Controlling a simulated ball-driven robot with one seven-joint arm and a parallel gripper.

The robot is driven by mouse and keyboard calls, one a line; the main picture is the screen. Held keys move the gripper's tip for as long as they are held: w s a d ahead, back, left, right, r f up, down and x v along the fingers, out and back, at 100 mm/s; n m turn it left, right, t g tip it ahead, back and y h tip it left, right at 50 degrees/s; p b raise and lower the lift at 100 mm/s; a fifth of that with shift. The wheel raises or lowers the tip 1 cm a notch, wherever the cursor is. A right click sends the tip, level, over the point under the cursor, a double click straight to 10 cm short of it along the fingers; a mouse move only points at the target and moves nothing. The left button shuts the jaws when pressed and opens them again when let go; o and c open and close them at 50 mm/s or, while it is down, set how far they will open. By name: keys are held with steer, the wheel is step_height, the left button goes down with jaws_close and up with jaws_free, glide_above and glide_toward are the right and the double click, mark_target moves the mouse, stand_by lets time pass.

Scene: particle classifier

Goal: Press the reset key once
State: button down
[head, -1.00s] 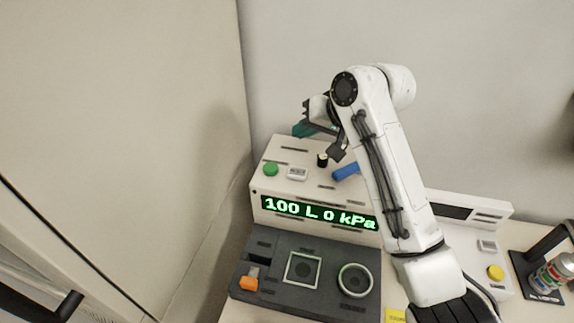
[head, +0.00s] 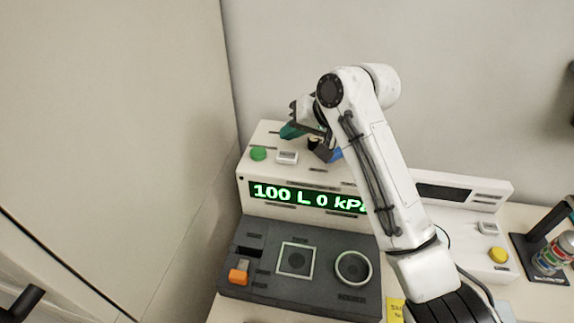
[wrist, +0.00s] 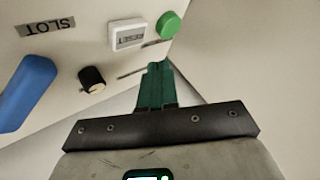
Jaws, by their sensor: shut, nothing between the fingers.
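The reset key (head: 287,157) is a small white key on the sloped top of the cream machine, just right of a round green button (head: 258,153). In the wrist view the reset key (wrist: 127,34) shows upside-down lettering and lies ahead and left of my fingertips. My gripper (head: 288,132) has teal fingers, shut and empty, behind the key in the head view. In the wrist view my gripper (wrist: 158,66) points toward the gap between key and green button (wrist: 168,25). I see no contact with the key.
A black knob (wrist: 91,79) and a blue handle (wrist: 27,92) are left of my fingers in the wrist view. A dark panel (head: 262,285) with an orange lever (head: 238,275) lies in front.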

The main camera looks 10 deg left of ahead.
mark_target(285, 153)
steer(key=shift+f, duration=1.35)
steer(key=shift+f, duration=0.15)
stand_by(0.9)
steer(key=shift+f, duration=0.2)
steer(key=shift+f, duration=0.95)
stand_by(1.0)
steer(key=shift+r, duration=0.2)
steer(key=shift+r+p, duration=1.15)
steer(key=shift+p, duration=0.05)
step_height(285, 153, up, 5)
steer(key=p, duration=0.4)
steer(key=shift+p, duration=0.4)
